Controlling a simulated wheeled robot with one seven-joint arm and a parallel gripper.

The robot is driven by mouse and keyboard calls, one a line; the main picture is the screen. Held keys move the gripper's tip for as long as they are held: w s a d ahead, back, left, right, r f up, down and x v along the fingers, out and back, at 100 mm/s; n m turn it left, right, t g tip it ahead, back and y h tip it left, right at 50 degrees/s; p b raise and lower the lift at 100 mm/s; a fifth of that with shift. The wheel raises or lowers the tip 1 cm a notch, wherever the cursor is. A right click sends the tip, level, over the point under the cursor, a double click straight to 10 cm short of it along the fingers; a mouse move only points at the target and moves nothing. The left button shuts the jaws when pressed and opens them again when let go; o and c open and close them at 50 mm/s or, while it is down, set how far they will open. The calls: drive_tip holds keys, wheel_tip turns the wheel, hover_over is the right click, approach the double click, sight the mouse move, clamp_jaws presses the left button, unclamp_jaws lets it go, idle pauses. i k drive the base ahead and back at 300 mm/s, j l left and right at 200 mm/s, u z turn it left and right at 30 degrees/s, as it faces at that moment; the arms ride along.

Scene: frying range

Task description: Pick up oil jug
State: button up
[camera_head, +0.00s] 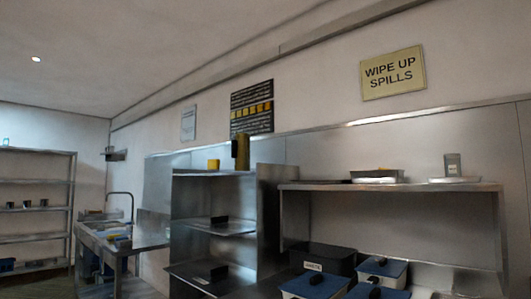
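I cannot make out the oil jug for certain. A tall dark-yellow container (241,152) stands on top of the metal shelf unit (212,173) at the middle; it may be the jug, but it is too small to tell. A smaller yellow item (213,164) sits to its left on the same top. My gripper is not in view.
A long wall shelf (400,187) at the right holds trays. Below it are a black bin (325,258) and blue-lidded tubs (318,285). A metal sink table (140,236) stands left of the middle unit. A rack (35,182) stands at far left.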

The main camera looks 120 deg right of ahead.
sight(241, 150)
drive_tip(key=z, duration=4.45)
drive_tip(key=i+j+z, duration=0.2)
drive_tip(key=i+j, duration=0.25)
drive_tip(key=j, duration=0.15)
